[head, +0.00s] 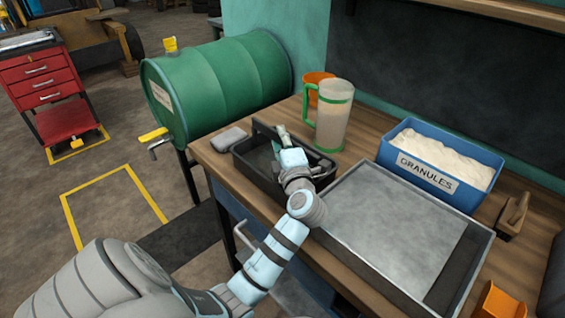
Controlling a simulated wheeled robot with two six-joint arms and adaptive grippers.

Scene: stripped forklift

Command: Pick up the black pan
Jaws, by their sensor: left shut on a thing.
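The black pan (256,179) is a dark, shallow open box near the left end of the wooden workbench. It appears to sit on the bench, though I cannot tell whether its base touches the wood. My left gripper (279,136) reaches over the pan and is shut on it near the far side. The exact contact is too small to make out, and my wrist and forearm hide the pan's middle and right part. My right gripper is not in view.
A grey metal tray (385,225) lies right of the pan. A clear jug with green trim (333,118) and an orange container (317,80) stand behind. A blue granules bin (440,160) is at the back right. A green drum (220,85) lies left of the bench.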

